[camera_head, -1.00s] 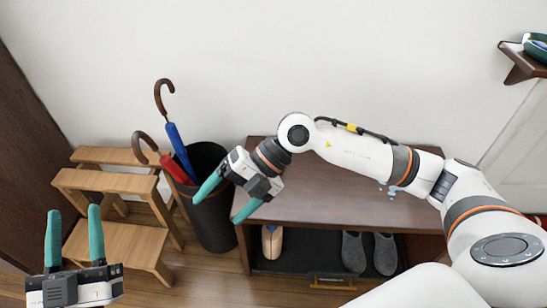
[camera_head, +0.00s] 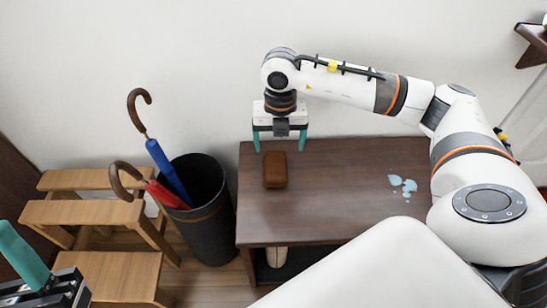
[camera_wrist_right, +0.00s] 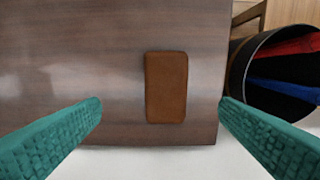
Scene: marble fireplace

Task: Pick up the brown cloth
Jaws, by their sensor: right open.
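The brown cloth (camera_head: 275,169) is a small folded rectangle lying flat near the left end of the dark wooden bench (camera_head: 335,214). My right gripper (camera_head: 280,143) is open above the back left part of the bench, fingers pointing down, apart from the cloth. In the right wrist view the cloth (camera_wrist_right: 166,87) lies beyond and between the two teal fingertips (camera_wrist_right: 160,102), untouched. My left gripper is partly in view at the lower left edge, with one teal finger (camera_head: 22,254) showing; the other finger is out of frame.
Bluish puddles (camera_head: 403,186) lie on the bench's right part. A black bin (camera_head: 208,232) with a blue umbrella (camera_head: 168,170) and a red umbrella (camera_head: 166,194) stands left of the bench. A wooden step stool (camera_head: 92,212) is farther left. The wall is close behind the bench.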

